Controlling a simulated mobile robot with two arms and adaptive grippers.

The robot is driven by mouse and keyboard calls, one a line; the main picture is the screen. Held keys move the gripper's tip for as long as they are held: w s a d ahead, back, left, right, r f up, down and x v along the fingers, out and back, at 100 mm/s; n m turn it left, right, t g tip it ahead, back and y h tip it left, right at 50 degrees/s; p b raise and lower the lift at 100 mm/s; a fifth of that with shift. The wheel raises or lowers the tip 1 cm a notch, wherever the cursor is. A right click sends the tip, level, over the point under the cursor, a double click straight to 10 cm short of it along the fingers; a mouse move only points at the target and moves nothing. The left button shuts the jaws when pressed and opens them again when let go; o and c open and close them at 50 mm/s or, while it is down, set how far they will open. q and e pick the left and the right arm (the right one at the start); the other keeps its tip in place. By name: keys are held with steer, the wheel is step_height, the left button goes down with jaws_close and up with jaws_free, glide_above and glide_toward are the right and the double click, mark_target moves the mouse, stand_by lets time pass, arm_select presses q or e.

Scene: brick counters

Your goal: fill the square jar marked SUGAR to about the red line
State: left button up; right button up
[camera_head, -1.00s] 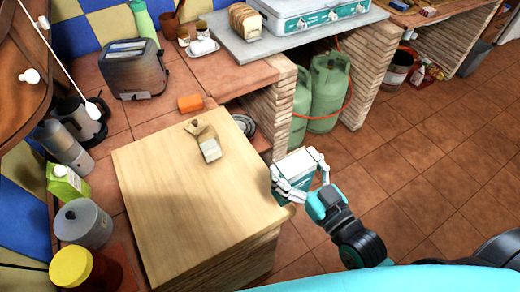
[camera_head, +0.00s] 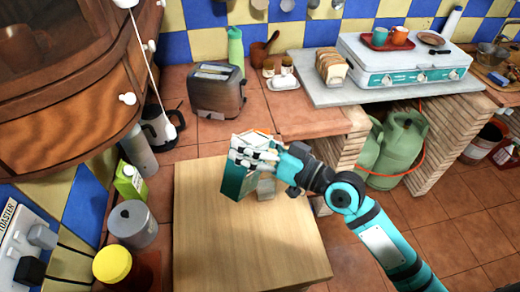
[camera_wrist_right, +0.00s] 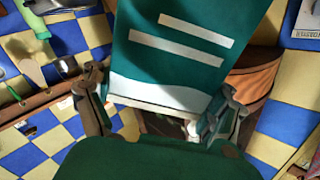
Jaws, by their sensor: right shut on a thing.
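My right gripper (camera_head: 256,156) is shut on a teal and white carton (camera_head: 233,182), held above the far part of the wooden board (camera_head: 240,235). In the right wrist view the teal carton with white bars (camera_wrist_right: 178,60) fills the space between the fingers. A small pale, clear-looking jar (camera_head: 266,188) stands on the board just behind and right of the carton. The carton and hand hide much of it, so its SUGAR mark, red line and fill level cannot be made out. My left gripper is not in view.
A toaster (camera_head: 216,90) stands behind the board. A milk carton (camera_head: 130,181), a grey canister (camera_head: 132,224) and a yellow-lidded jar (camera_head: 113,265) line the left. The near part of the board is clear. Bread (camera_head: 335,68) and a stove (camera_head: 400,60) are at the back right.

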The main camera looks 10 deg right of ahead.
steer(key=f+m, duration=0.1)
steer(key=f+m+b, duration=0.1)
steer(key=f+m, duration=0.2)
steer(key=shift+w+d+f, duration=0.1)
steer(key=shift+w+d, duration=0.2)
steer(key=shift+d, duration=0.05)
steer(key=shift+w+d+f+m+b, duration=0.15)
steer(key=shift+f+m+b, duration=0.2)
steer(key=shift+m, duration=0.3)
steer(key=shift+w+d+f+m+b, duration=0.15)
steer(key=shift+f+m, duration=0.25)
steer(key=shift+m, duration=0.25)
